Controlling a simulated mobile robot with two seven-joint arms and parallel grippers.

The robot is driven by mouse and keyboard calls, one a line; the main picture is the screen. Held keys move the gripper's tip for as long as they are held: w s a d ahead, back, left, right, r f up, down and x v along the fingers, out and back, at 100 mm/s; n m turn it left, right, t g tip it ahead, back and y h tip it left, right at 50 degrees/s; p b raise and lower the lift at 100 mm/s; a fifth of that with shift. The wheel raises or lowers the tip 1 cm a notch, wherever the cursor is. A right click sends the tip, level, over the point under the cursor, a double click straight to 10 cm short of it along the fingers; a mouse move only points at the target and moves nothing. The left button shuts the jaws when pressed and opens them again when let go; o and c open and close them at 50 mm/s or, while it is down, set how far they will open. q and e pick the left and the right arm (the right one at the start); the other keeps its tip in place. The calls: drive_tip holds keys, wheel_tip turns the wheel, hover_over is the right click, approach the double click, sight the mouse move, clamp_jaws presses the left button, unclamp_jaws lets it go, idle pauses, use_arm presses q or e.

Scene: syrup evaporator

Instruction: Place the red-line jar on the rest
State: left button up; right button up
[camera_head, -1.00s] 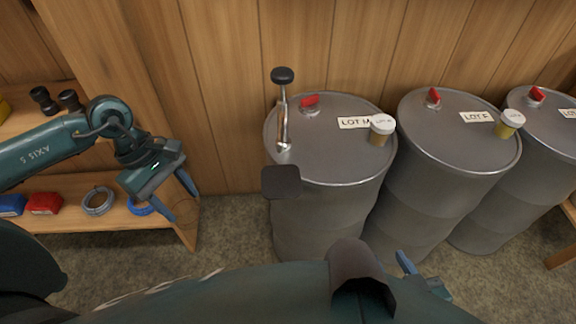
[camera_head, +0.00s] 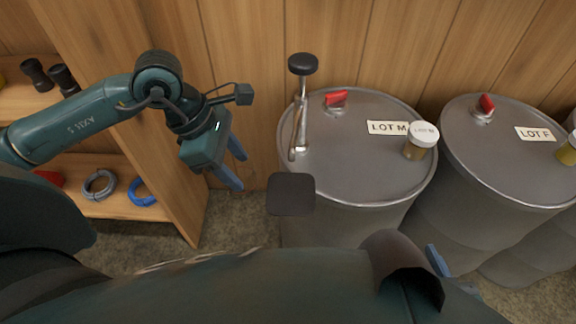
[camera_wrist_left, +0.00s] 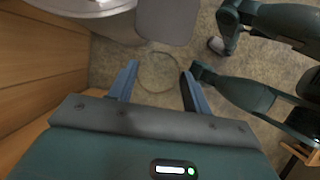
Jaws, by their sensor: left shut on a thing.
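My left gripper (camera_head: 237,170) hangs left of the LOT M drum, left of and near a dark square plate (camera_head: 291,194) at the drum's front left, which looks like the rest. The plate is empty and also shows in the left wrist view (camera_wrist_left: 168,20), beyond the fingertips. My left gripper (camera_wrist_left: 158,85) is shut on a clear round glass thing (camera_wrist_left: 158,72), likely the jar. Only its faint outline shows between the fingers; no red line can be made out. My right gripper (camera_head: 437,260) shows only a blue finger at the bottom right.
The LOT M drum (camera_head: 350,175) carries a hand pump (camera_head: 300,105), a red cap (camera_head: 336,98) and a lidded sample jar (camera_head: 421,140). The LOT F drum (camera_head: 505,150) stands to its right. A wooden shelf (camera_head: 185,205) with coils stands at left, close to my left arm.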

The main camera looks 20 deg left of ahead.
use_arm(q)
drive_tip(key=d, duration=0.2)
drive_tip(key=w+d, duration=0.1)
drive_tip(key=d, duration=0.2)
drive_tip(key=shift+w+d, duration=0.35)
drive_tip(key=d, duration=0.1)
drive_tip(key=w+d, duration=0.1)
drive_tip(key=d, duration=0.1)
drive_tip(key=shift+d+f+p, duration=0.1)
drive_tip(key=shift+d+p, duration=0.2)
drive_tip(key=shift+a+f, duration=0.15)
drive_tip(key=shift+f, duration=0.5)
drive_tip(key=o, duration=1)
drive_tip(key=shift+o, duration=0.2)
